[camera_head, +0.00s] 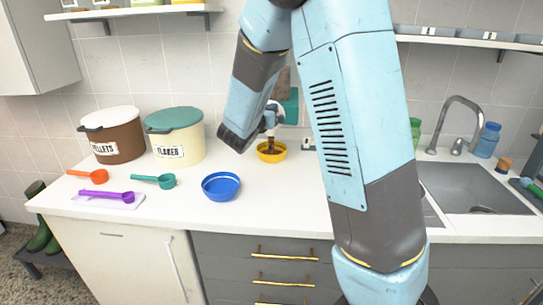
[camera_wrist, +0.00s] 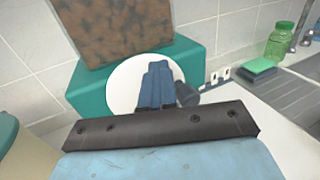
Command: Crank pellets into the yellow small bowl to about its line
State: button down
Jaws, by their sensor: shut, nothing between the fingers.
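The yellow small bowl (camera_head: 271,156) stands on the counter under the dispenser, just right of my dark wrist in the head view. A brown patch shows above and inside it; its line and fill level are too small to read. The dispenser (camera_wrist: 85,92) is teal, with a clear hopper (camera_wrist: 120,30) of brown pellets and a white disc (camera_wrist: 118,88) on its face. My gripper (camera_wrist: 158,68) is shut and empty, its blue fingers in front of the disc. A dark knob or crank handle (camera_wrist: 186,95) shows right beside the fingers; I cannot tell if they touch. My arm hides much of the dispenser in the head view.
A blue bowl (camera_head: 221,187) stands front left of the yellow one. Pellets (camera_head: 112,136) and flakes (camera_head: 175,138) bins stand at left, with orange (camera_head: 88,176), teal (camera_head: 155,181) and purple (camera_head: 107,196) scoops before them. A sink (camera_head: 475,188) is at right.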

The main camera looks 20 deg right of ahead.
jog(key=shift+d+r, duration=0.1)
jog(key=shift+d, duration=0.1)
jog(key=shift+s+d, duration=0.1)
jog(key=shift+d, duration=0.45)
jog(key=shift+d, duration=0.1)
jog(key=shift+s+d+f, duration=0.1)
jog(key=shift+d+f, duration=0.05)
jog(key=shift+f, duration=0.05)
jog(key=shift+s, duration=0.1)
